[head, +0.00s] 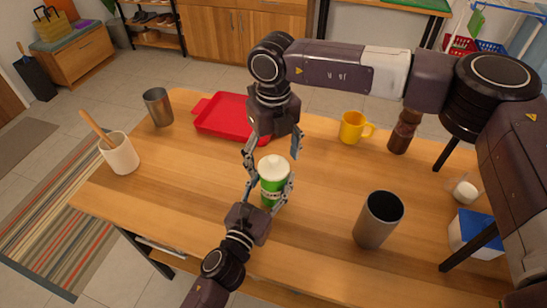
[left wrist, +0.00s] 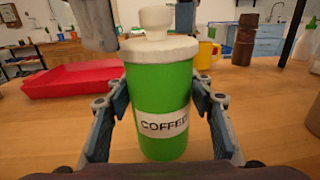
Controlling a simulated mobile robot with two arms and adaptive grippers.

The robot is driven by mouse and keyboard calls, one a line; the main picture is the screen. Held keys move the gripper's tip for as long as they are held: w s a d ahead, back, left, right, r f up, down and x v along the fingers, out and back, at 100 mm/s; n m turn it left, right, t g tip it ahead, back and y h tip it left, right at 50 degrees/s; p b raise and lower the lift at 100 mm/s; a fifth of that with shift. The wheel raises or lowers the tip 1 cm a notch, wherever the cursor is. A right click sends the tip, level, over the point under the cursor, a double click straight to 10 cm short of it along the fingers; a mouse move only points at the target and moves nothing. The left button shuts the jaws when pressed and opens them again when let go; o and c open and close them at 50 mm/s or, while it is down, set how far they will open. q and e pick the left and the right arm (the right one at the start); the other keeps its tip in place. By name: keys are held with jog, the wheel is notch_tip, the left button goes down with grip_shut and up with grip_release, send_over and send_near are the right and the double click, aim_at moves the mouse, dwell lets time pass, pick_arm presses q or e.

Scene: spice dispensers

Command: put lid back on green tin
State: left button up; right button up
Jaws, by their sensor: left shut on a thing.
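The green tin (head: 272,187) stands upright on the table with a white label reading COFFEE (left wrist: 163,125). The white lid (head: 272,166), with a round knob on top, rests on the tin's mouth; it also shows in the left wrist view (left wrist: 160,49). No gap shows between lid and tin, but I cannot tell if it is fully seated. My left gripper (head: 268,193) is shut around the tin's body from the front, one finger on each side. My right gripper (head: 273,151) points down above the lid, its fingers spread wide and apart from the knob.
A red tray (head: 206,125) lies behind the tin. A yellow mug (head: 351,128) and a brown pepper mill (head: 402,134) stand back right, a metal cup (head: 376,222) front right. A white crock (head: 119,154) and another metal cup (head: 157,108) stand left. The table left of the tin is clear.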

notch_tip(320, 180, up, 12)
dwell(0.6)
pick_arm(q)
jog(key=o, duration=1.8)
jog(key=shift+c, duration=0.2)
jog(key=shift+s, duration=0.15)
jog(key=v, duration=1.2)
